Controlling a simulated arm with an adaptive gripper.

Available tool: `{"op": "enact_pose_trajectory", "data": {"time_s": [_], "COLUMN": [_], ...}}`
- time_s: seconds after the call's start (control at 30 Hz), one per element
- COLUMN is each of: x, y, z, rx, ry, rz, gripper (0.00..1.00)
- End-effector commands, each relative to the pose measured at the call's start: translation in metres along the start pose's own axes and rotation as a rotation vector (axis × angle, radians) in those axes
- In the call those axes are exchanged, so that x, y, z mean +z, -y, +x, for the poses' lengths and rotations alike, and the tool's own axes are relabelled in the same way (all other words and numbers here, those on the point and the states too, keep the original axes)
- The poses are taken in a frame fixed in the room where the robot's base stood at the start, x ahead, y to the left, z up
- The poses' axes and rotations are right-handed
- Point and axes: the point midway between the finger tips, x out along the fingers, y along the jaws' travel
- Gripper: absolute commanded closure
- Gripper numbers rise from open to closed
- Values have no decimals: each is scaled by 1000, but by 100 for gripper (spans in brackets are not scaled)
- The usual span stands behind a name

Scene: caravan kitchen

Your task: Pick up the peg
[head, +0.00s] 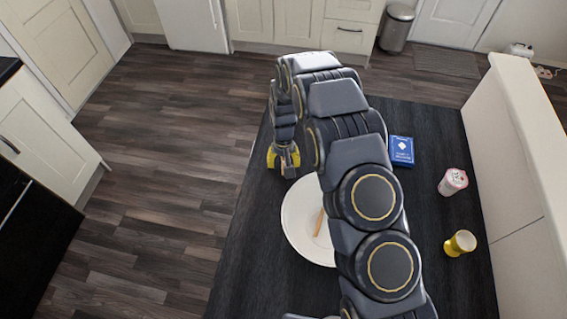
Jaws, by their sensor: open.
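A light wooden stick (318,222), which looks like the peg, lies on the white plate (294,220) on the dark table. My arm passes over the plate and hides its right side. My gripper (283,166), with yellow fingers, is open near the table's left edge. It is beyond the plate, up and left of the stick and apart from it. A small brownish patch shows between the fingers; I cannot tell what it is.
A blue card box (401,151), a pink and white can (453,182) and a yellow cup (460,243) are on the table right of my arm. A pale counter wall (510,160) borders the right side. The table's far end looks mostly clear.

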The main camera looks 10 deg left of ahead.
Motion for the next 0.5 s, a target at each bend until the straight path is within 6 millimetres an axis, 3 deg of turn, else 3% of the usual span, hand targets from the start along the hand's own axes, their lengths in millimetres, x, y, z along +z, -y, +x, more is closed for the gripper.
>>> {"op": "enact_pose_trajectory", "data": {"time_s": [0.1,0.3,0.5], "x": [0,0,0], "y": [0,0,0], "z": [0,0,0], "rx": [0,0,0], "ry": [0,-1,-1], "rz": [0,0,0], "gripper": [58,100,100]}}
